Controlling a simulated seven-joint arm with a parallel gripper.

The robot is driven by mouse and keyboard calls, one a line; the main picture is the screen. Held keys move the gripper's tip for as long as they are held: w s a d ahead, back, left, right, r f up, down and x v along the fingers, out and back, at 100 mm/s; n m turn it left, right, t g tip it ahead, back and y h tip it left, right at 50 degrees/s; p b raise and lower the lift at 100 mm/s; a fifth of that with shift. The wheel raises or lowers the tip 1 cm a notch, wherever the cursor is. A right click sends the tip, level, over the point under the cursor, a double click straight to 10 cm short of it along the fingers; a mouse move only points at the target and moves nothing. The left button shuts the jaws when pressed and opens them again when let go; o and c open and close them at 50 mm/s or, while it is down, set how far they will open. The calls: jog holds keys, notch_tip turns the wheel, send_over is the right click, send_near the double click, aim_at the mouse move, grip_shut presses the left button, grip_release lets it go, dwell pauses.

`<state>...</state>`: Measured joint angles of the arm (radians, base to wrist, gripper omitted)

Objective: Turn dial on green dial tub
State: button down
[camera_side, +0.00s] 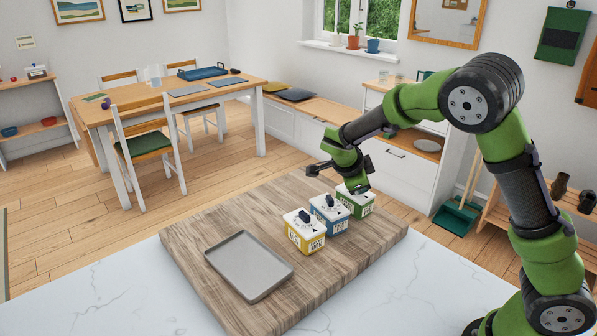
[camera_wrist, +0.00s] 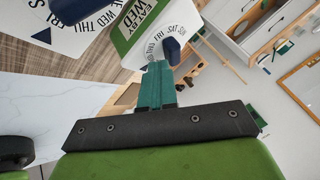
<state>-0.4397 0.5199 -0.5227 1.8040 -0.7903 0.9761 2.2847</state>
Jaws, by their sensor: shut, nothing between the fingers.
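The green dial tub (camera_side: 357,203) stands at the far end of a row of three tubs on the wooden board. Its white lid carries day names and a dark blue dial (camera_wrist: 171,48); the label on its side reads "EAT BY WED". My gripper (camera_side: 359,188) is over this tub in the side view and hides much of its lid. In the wrist view my teal fingers (camera_wrist: 158,66) are shut and empty, with their tips at the lid's edge, close beside the dial. I cannot tell whether they touch it.
The blue tub (camera_side: 328,221) stands right beside the green one, then the yellow tub (camera_side: 304,238). A grey tray (camera_side: 248,265) lies on the wooden board (camera_side: 205,237) to the left. The board around the tray is clear.

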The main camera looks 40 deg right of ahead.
jog(key=n+t, duration=0.1)
jog(key=n, duration=0.1)
jog(key=d+n+t+y, duration=0.1)
jog(key=n, duration=0.1)
jog(key=shift+s+n+t, duration=0.15)
jog(key=shift+n+t, duration=0.15)
jog(key=shift+t, duration=0.1)
jog(key=shift+d, duration=0.15)
dwell(0.6)
